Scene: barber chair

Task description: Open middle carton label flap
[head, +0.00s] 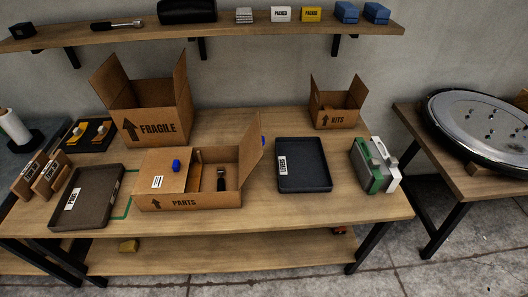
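The middle carton (188,204), marked PARTS, sits on the wooden table. Its left flap (160,172) lies flat over the left part of the opening. This flap carries a white label and a blue knob (176,165). Its right flap (250,148) stands up, tilted outward, with a bit of blue at its far edge. Through the open right part, a dark-headed tool (221,180) and a light brown divider show inside. What lies under the left flap is hidden. My gripper is not in view.
An open FRAGILE carton (155,127) stands behind, close to the PARTS carton. Dark trays (88,197) (303,166) lie on either side. A KITS carton (337,118) and a green-and-white case (373,166) stand right. A shelf (220,33) overhangs the back. Bare table shows at front right.

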